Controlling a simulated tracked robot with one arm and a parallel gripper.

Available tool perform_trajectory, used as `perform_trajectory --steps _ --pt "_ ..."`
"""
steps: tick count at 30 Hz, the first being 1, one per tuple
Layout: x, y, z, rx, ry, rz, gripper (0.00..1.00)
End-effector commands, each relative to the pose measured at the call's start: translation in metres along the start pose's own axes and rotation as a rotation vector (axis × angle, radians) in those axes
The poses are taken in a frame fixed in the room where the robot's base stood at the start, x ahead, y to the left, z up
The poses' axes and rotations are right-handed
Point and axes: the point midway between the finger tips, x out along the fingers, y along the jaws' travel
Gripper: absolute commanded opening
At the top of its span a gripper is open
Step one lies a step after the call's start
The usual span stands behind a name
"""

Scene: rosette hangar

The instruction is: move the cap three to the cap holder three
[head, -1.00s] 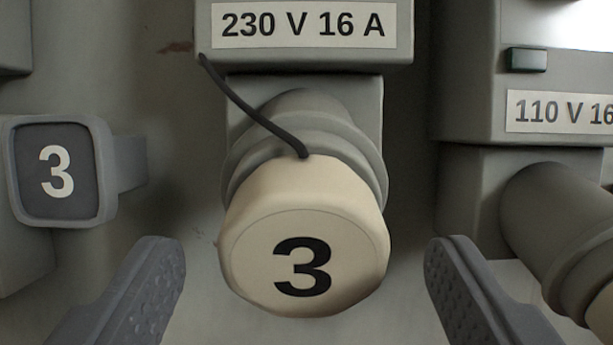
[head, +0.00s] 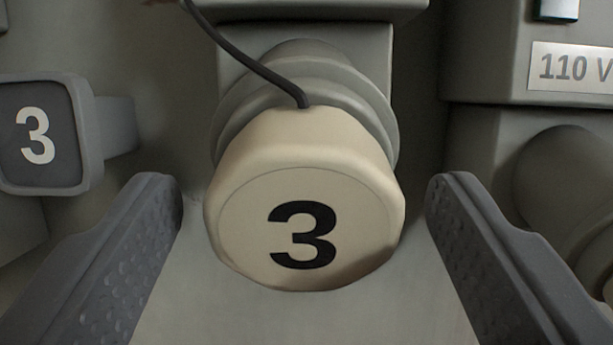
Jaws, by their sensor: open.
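The cream cap three (head: 304,200), marked with a black 3, sits on the end of a grey socket (head: 305,75) in the middle of the head view. A dark cord (head: 250,62) runs from its top up to the left. My gripper (head: 304,195) is open, with one finger on each side of the cap and a gap on both sides. Neither finger appears to touch it. A grey block with a dark plate marked with a white 3 (head: 37,135) stands out from the wall at the left; I take it for cap holder three.
A grey housing labelled "110 V" (head: 570,68) and a second socket (head: 570,190) stand at the right, close to my right finger. The grey wall (head: 290,315) below the cap is bare.

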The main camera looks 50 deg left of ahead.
Motion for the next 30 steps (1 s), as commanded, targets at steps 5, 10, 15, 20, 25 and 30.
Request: perform_trajectory --steps 5,10,15,20,25,30 --pt "-0.0001 0.0002 -0.0001 0.000 0.000 0.000 0.69" --pt "-0.0001 0.0003 0.0000 0.000 0.000 0.000 0.69" --pt "-0.0002 0.0004 -0.0001 0.000 0.000 0.001 0.69" --pt "-0.0002 0.0005 -0.0007 0.000 0.000 0.001 0.69" --pt "-0.0003 0.0007 -0.0004 0.000 0.001 0.001 0.69" --pt "-0.0004 0.0007 -0.0002 0.000 0.000 0.001 0.39"
